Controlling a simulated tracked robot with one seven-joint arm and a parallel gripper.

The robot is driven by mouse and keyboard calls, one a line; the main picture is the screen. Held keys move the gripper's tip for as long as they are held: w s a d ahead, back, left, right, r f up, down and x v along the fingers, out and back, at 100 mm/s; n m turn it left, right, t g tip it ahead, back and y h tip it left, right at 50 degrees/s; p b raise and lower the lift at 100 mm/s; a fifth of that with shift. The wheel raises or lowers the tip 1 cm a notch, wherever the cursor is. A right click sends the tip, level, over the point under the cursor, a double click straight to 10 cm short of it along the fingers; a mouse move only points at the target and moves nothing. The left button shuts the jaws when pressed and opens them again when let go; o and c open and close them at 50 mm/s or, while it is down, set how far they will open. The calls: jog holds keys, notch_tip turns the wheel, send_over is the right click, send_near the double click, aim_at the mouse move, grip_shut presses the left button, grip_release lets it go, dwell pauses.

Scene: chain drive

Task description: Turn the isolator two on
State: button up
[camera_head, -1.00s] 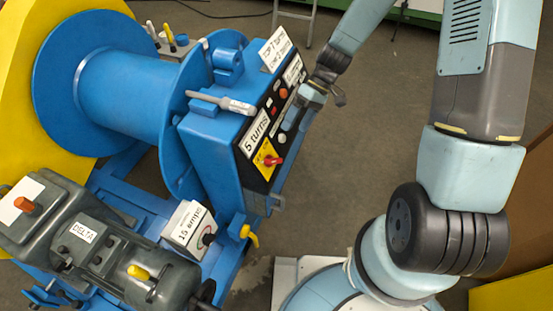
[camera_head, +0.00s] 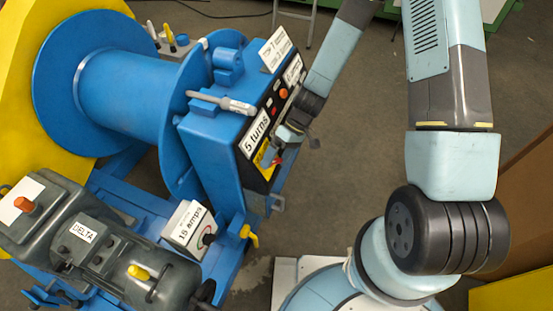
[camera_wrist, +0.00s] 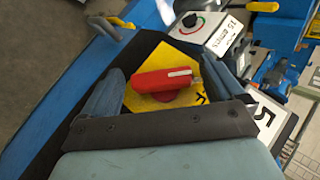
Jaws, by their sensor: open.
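A red rotary switch handle (camera_wrist: 160,79) with a white mark sits on a yellow plate (camera_wrist: 188,54) in the middle of the wrist view. It lies crosswise between the fingers of my gripper (camera_wrist: 161,68). The fingers are open, one to each side of the handle, and I cannot tell whether either touches it. In the head view my gripper (camera_head: 284,146) is at the lower end of the blue control box's black panel (camera_head: 262,114), partly hiding the red handle (camera_head: 277,160) and yellow plate. No label reading "isolator two" is legible.
A "5 turns" label (camera_head: 255,130) and several buttons are on the panel above the switch. A small box with a dial (camera_head: 190,228) and a yellow lever (camera_head: 249,235) are below. Floor right of the panel is clear.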

jog(key=shift+s+f, duration=0.1)
jog(key=c, duration=1)
jog(key=shift+o, duration=0.2)
jog(key=shift+d+f+m+g+y, duration=0.1)
jog(key=shift+f+m+g+y, duration=0.05)
jog(key=shift+m+g+y, duration=0.95)
jog(key=m+y, duration=0.2)
jog(key=m+g+y, duration=0.1)
jog(key=m+y, duration=0.1)
jog(key=shift+d+f+g, duration=0.1)
jog(key=shift+f+g, duration=0.05)
jog(key=shift+g, duration=0.15)
jog(key=shift+c, duration=0.2)
jog(key=m+y, duration=0.4)
jog(key=shift+s+f, duration=0.1)
jog(key=shift+s+m+t+y, duration=0.1)
jog(key=shift+m+t+y, duration=0.5)
jog(key=shift+m+y, duration=0.6)
jog(key=shift+s+m+t+y, duration=0.1)
jog(key=shift+m+t+y, duration=0.5)
jog(key=shift+m+y, duration=0.6)
